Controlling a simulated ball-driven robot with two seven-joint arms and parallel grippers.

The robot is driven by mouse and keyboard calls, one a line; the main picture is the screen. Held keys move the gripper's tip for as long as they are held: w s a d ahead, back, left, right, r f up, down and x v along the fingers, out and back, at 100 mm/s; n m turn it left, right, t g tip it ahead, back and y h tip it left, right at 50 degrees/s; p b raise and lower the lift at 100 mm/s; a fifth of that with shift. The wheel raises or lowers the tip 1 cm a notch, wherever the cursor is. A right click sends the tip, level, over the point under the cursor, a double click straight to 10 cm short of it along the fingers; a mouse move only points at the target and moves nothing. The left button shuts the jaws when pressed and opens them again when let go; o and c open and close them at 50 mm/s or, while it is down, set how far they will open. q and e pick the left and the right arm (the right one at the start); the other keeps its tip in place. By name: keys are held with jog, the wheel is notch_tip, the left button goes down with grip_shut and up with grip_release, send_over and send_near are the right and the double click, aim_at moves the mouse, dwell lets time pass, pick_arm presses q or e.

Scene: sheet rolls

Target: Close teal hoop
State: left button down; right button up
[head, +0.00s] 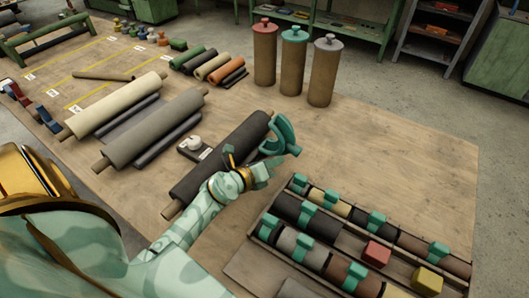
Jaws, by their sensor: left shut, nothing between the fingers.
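The teal hoop (283,130) stands at the far right end of a dark roll (240,142) lying on the table. It looks like an open C, with a gap towards its lower right side. I cannot tell how far it reaches around the roll. My left gripper (268,172) is shut and empty, just below and in front of the hoop, and partly covers the roll. I cannot tell whether it touches the hoop. My right gripper is not in view.
A tray (340,232) at the lower right holds rolls with teal clips, a red block (376,253) and a yellow block (427,280). Three upright rolls (293,65) stand at the back. A small white-knobbed object (194,143) lies left of the dark roll. The table's right side is clear.

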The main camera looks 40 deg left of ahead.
pick_arm(q)
jog(key=shift+x, duration=1.1)
jog(key=shift+r, duration=0.1)
jog(key=shift+a+r+n, duration=0.15)
jog(key=shift+r+n, duration=0.05)
jog(key=shift+n, duration=0.1)
jog(key=shift+r, duration=0.1)
jog(key=shift+a+r+n+t+h, duration=0.3)
jog(key=shift+r+n, duration=0.25)
jog(key=shift+n, duration=0.05)
jog(key=shift+s+a+r+n+t+h+p, duration=0.15)
jog(key=shift+a+r+n+t+h+p, duration=0.25)
jog(key=shift+a+r+n+p, duration=1)
jog(key=shift+a+r+b, duration=0.3)
jog(key=shift+a+r, duration=0.05)
jog(key=shift+a, duration=0.05)
